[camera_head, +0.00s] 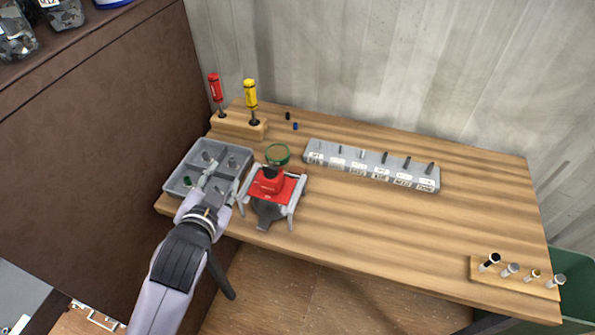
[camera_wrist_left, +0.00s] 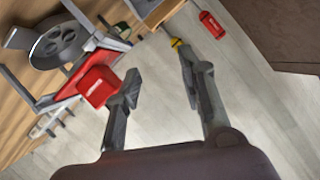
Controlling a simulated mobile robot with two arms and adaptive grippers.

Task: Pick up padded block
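I cannot make out for certain which thing is the padded block. The likeliest is a red block (camera_head: 268,181) on a red pad in a small grey-legged stand (camera_head: 292,207). The red block (camera_wrist_left: 97,86) also shows in the left wrist view, beside one finger and not between the fingers. My left gripper (camera_head: 216,188) is over the front right of the grey tray, left of the stand. In the left wrist view my left gripper (camera_wrist_left: 160,75) is open, with nothing between its fingers. My right gripper is not in view.
A grey compartment tray (camera_head: 178,172) holds small parts. A red screwdriver (camera_head: 214,87) and a yellow screwdriver (camera_head: 250,95) stand in a wooden holder (camera_head: 238,126). A labelled grey rack (camera_head: 425,183) and a small wooden rack (camera_head: 520,282) stand further right. The table's middle right is clear.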

